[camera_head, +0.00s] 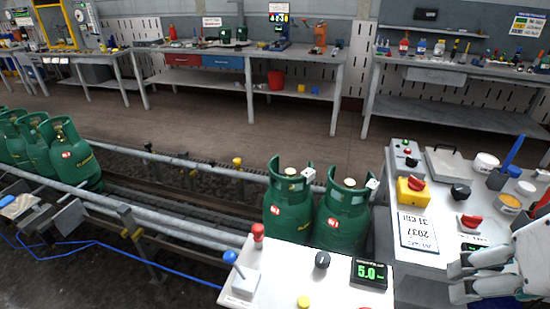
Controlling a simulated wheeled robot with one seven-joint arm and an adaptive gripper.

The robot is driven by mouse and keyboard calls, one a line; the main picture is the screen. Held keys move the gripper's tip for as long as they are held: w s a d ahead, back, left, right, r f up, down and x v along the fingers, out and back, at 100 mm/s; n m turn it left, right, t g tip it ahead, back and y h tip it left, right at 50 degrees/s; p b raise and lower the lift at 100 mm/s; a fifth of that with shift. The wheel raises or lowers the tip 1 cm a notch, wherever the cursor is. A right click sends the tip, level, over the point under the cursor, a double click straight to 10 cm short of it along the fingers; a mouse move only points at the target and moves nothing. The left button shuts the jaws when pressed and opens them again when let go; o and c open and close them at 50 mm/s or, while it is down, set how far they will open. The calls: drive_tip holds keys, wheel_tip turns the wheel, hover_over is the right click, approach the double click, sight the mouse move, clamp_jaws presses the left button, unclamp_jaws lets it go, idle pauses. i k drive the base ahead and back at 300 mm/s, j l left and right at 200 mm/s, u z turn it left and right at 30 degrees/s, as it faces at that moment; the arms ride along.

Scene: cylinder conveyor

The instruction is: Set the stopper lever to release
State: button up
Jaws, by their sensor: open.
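A white control panel (300,275) stands in front at the bottom middle. On its left side is a lever with a blue knob (230,257) on a light grey base, leaning up to the left. Behind it stands a red-knobbed lever (258,232). I cannot tell from markings which of them is the stopper lever. My gripper (458,279) is at the lower right edge, only partly in view. It is open and empty, right of the panel and apart from both levers.
Two green gas cylinders (289,208) stand on the conveyor behind the panel; several more (70,155) are at the left. Metal rails (160,225) run between. A second bench (448,215) at right carries a yellow-based red switch (414,188), a label and small items. A digital display (370,273) reads 5.0.

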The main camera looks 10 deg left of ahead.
sight(229, 257)
drive_tip(key=u, duration=1.1)
drive_tip(key=i+j+z, duration=0.25)
drive_tip(key=u, duration=0.2)
drive_tip(key=i+j, duration=0.05)
